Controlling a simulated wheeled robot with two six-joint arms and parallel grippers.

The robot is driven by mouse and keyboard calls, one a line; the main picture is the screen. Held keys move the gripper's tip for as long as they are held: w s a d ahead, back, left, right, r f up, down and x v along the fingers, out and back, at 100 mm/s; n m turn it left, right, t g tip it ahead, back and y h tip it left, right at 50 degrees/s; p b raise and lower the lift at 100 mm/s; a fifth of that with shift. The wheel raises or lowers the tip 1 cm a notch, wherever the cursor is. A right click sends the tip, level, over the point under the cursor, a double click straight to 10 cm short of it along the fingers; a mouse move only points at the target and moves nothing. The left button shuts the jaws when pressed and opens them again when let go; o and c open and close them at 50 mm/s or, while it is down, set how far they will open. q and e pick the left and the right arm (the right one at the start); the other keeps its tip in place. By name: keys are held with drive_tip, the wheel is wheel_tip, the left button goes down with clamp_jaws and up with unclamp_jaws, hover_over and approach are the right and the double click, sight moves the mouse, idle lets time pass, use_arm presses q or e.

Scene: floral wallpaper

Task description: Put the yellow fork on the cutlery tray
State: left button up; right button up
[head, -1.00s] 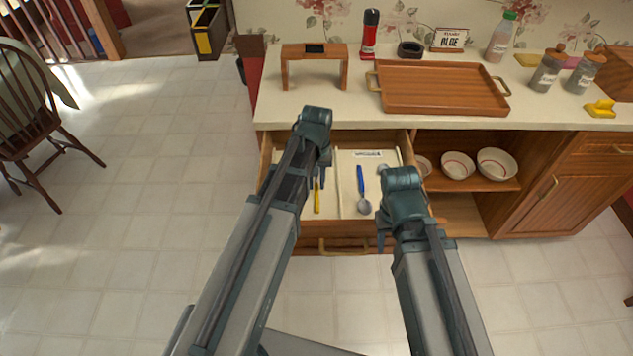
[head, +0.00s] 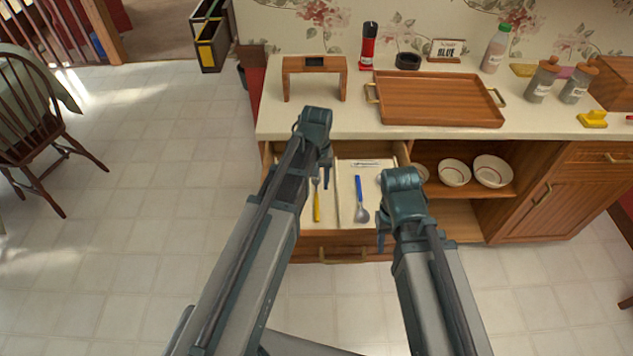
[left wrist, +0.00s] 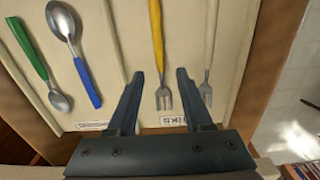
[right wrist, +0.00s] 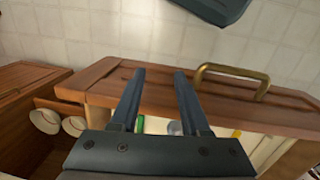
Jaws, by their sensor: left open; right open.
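The yellow fork (head: 317,205) lies in the left compartment of the open drawer's cream divided insert (head: 345,208), its prongs toward the counter. In the left wrist view the fork (left wrist: 157,40) has its prongs between the open fingers of my left gripper (left wrist: 159,74), which hold nothing; I cannot tell the height above it. My left gripper (head: 326,165) is over the drawer's left part in the head view. My right gripper (head: 383,233) is open and empty near the drawer's right front corner. A wooden tray with brass handles (head: 437,97) stands empty on the counter.
A blue-handled spoon (head: 360,200) lies in the right compartment; a green-handled spoon (left wrist: 32,55) and a grey fork (left wrist: 209,50) also lie in the drawer. A wooden stand (head: 315,66) is left of the tray. Bowls (head: 455,172) sit on the shelf at right.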

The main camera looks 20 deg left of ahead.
sight(316, 195)
use_arm(q)
wheel_tip(316, 195, up, 8)
drive_tip(key=p, duration=0.7)
drive_tip(key=s+d+m, duration=0.2)
drive_tip(key=s+d, duration=0.1)
drive_tip(key=s, duration=0.1)
drive_tip(key=s+d+m, duration=0.2)
drive_tip(key=s+d, duration=0.2)
drive_tip(key=s, duration=0.1)
drive_tip(key=s+d+m+y, duration=0.1)
drive_tip(key=s+d+m, duration=0.2)
drive_tip(key=s, duration=0.2)
drive_tip(key=shift+s+d, duration=0.25)
drive_tip(key=shift+w, duration=0.1)
use_arm(e)
wheel_tip(316, 195, up, 8)
use_arm(q)
drive_tip(key=shift+w, duration=0.1)
